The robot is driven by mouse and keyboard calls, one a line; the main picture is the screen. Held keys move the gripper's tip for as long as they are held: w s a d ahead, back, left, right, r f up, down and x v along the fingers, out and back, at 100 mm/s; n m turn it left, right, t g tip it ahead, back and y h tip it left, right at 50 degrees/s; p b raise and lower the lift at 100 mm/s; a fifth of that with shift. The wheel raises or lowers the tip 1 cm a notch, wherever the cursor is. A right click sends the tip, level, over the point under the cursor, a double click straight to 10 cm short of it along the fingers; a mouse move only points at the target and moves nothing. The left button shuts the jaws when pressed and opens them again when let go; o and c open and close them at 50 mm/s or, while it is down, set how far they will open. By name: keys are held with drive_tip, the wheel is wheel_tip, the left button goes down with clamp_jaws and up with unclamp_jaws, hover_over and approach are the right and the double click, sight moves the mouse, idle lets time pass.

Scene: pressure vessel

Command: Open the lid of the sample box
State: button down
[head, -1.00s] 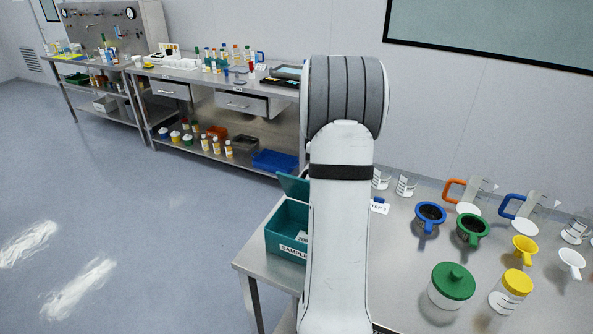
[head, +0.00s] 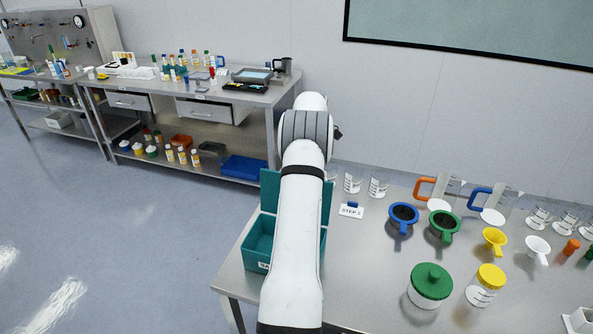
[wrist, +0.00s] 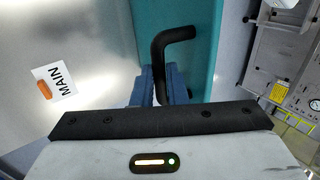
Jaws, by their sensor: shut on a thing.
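The teal sample box (head: 257,243) stands at the left end of the steel table, its front and inside partly hidden behind my arm. Its teal lid (head: 269,190) stands raised upright at the back of the box. In the wrist view the teal lid panel (wrist: 203,40) runs up the picture, with a black bent handle (wrist: 164,50) on it. My gripper (wrist: 166,88) has its blue fingers shut on this handle. In the head view my gripper is hidden behind my arm.
A second bench (head: 190,95) stands behind left. Floor left of the table is clear.

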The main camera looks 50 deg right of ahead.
drive_tip(key=shift+a+f, duration=0.15)
drive_tip(key=shift+f, duration=0.3)
drive_tip(key=c, duration=1.5)
unclamp_jaws()
drive_tip(key=shift+w+r, duration=0.1)
drive_tip(key=shift+r, duration=0.05)
drive_tip(key=shift+o, duration=0.2)
drive_tip(key=shift+r, duration=0.1)
wheel_tip(320, 180, up, 10)
